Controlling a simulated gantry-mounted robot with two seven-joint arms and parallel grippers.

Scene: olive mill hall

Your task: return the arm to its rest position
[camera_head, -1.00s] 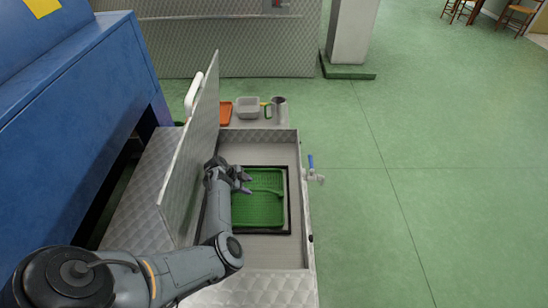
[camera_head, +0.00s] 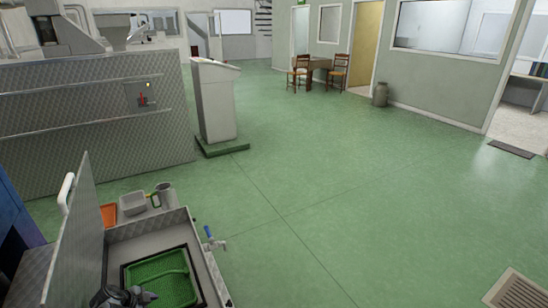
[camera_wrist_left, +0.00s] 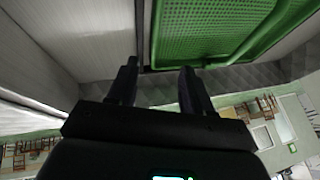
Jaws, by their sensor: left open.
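My left gripper (camera_head: 128,297) shows only in part at the bottom edge of the head view, beside the front of the green perforated tray (camera_head: 168,266). In the left wrist view its two dark fingers (camera_wrist_left: 158,84) are apart with nothing between them. The green tray (camera_wrist_left: 212,30) lies beyond the fingertips there, inside the metal basin (camera_head: 147,240). Most of my left arm is out of view. My right gripper is in neither view.
The raised metal lid (camera_head: 78,240) stands on the basin's left. A tap with a blue handle (camera_head: 209,233) juts from its right side. An orange tray (camera_head: 109,215), a grey tub (camera_head: 132,204) and a metal jug (camera_head: 166,196) stand behind. Green floor lies open to the right.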

